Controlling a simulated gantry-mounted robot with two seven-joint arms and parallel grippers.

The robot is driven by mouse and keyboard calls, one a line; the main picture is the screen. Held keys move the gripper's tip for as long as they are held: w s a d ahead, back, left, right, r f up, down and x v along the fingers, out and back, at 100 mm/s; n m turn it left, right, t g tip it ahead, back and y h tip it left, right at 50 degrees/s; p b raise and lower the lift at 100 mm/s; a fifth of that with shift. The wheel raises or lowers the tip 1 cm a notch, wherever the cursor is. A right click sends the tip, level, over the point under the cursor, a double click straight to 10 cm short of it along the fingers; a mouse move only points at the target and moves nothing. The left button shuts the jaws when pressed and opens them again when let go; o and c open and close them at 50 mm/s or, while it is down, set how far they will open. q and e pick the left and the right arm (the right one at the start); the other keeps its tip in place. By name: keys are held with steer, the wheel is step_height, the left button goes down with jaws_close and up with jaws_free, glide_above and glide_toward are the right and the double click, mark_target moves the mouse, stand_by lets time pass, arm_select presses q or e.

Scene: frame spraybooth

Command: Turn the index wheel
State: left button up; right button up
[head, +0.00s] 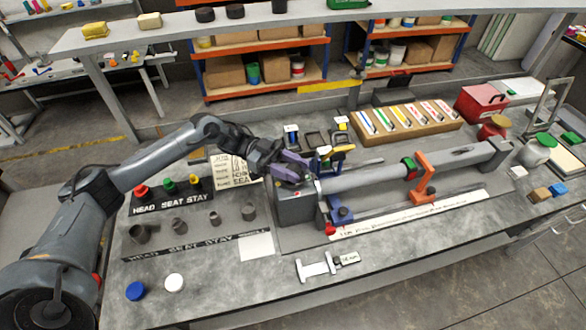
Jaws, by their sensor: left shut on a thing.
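My left gripper (291,166), with purple fingers, reaches in from the left. It is shut at the grey headstock box (296,208) at the left end of the fixture. The index wheel appears to be the small part between its fingers, mostly hidden by them, so its shape and angle cannot be made out. A long grey tube (375,176) runs right from the box to an end support (490,153). My right gripper is not in view.
A white printed scale strip (410,214) lies before the tube. A white gauge (318,266) and blue and white discs (136,291) lie in front. A wooden rack (407,122) and red box (480,104) stand behind.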

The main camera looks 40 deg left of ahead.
arm_select(q)
steer(key=shift+r, duration=0.3)
steer(key=o, duration=0.9)
steer(key=shift+o, duration=0.3)
steer(key=shift+f, duration=0.15)
steer(key=shift+a+f, duration=0.1)
steer(key=shift+a, duration=0.35)
steer(key=s+a+b, duration=0.2)
steer(key=a+b, duration=0.1)
steer(key=a, duration=0.6)
steer(key=shift+a+b, duration=0.35)
steer(key=shift+b, duration=0.05)
